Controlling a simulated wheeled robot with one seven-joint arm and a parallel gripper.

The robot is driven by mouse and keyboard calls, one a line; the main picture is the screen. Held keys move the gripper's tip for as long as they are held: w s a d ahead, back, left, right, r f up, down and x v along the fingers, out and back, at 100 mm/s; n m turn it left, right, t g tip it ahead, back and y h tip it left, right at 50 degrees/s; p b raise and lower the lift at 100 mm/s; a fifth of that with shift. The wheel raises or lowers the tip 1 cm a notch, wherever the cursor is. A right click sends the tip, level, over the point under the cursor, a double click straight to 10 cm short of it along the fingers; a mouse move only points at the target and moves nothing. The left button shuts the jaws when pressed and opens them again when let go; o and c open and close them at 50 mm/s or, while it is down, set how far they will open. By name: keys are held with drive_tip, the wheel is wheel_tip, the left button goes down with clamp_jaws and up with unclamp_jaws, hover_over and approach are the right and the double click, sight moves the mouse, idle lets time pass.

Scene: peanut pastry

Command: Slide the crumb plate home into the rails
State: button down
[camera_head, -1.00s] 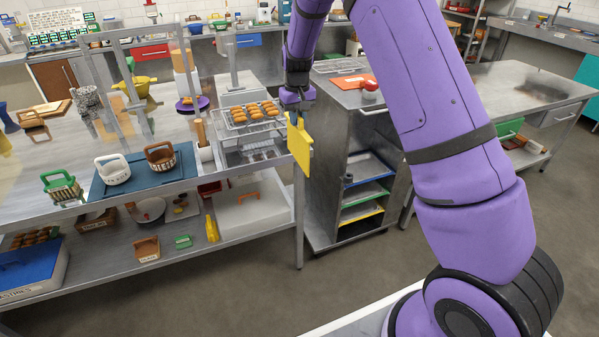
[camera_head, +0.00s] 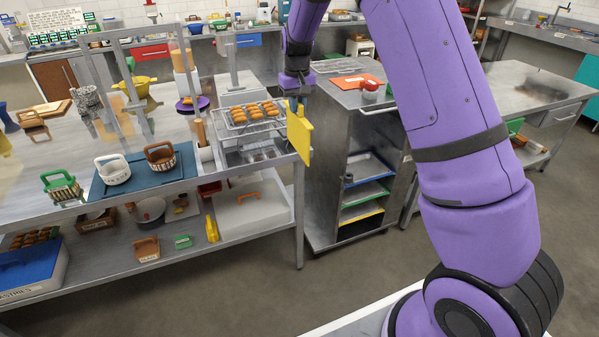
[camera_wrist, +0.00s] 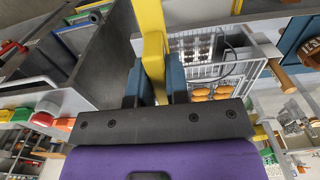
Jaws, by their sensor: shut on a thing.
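My gripper (camera_head: 295,99) is shut on the yellow crumb plate (camera_head: 300,134). The plate hangs below the fingers at the right end of the long steel table, in front of the gap beside the steel cart. In the wrist view, the plate's yellow handle (camera_wrist: 150,28) sits between the blue fingers (camera_wrist: 155,84). The metal stand (camera_head: 232,157) under the wire rack of pastries is just left of the plate, with a gap between them. I cannot make out the rails clearly.
Golden pastries (camera_head: 255,111) lie on the wire rack above the stand. The steel cart (camera_head: 330,170) stands close to the right, with a red-knobbed item (camera_head: 371,86) on top. A blue mat (camera_head: 135,172) with two baskets lies to the left. Floor in front is clear.

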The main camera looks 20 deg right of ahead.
drive_tip(key=shift+r, duration=3.55)
